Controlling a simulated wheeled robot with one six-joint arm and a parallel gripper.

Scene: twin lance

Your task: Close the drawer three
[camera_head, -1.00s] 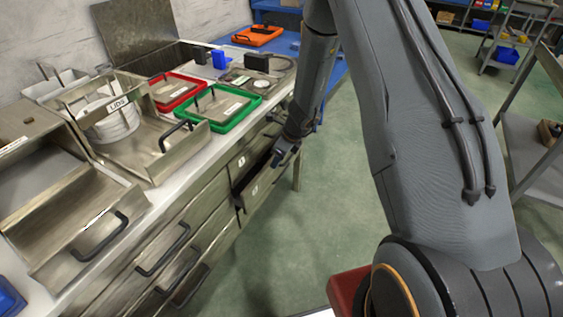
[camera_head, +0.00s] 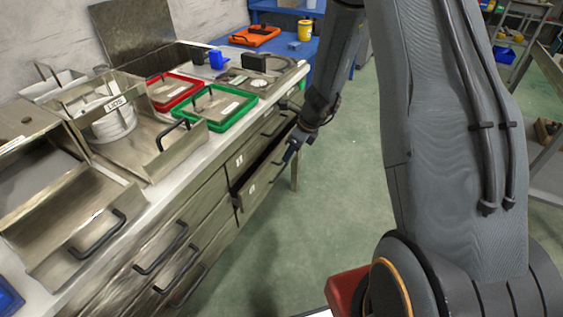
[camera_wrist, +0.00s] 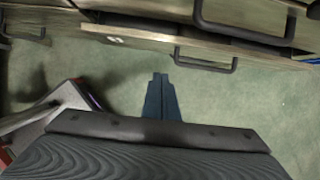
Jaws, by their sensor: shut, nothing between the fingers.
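The lower drawer (camera_head: 256,187) at the far end of the cabinet is partly open, with a dark gap above its front panel. Its small label is too blurred to read. My gripper (camera_head: 288,158) is shut and empty, close to the outer side of that drawer front near its handle; I cannot tell whether they touch. In the wrist view the closed fingertips (camera_wrist: 160,77) point toward an open drawer front (camera_wrist: 130,40) with a dark handle (camera_wrist: 205,66), and floor shows between fingers and handle. The drawer's inside is mostly hidden.
The drawer above (camera_head: 240,160) looks closed. The white worktop (camera_head: 165,175) holds a green tray (camera_head: 214,122), a red tray (camera_head: 170,105) and metal bins. Green floor (camera_head: 345,190) is free beside the cabinet. A grey cart (camera_head: 545,165) stands at the right.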

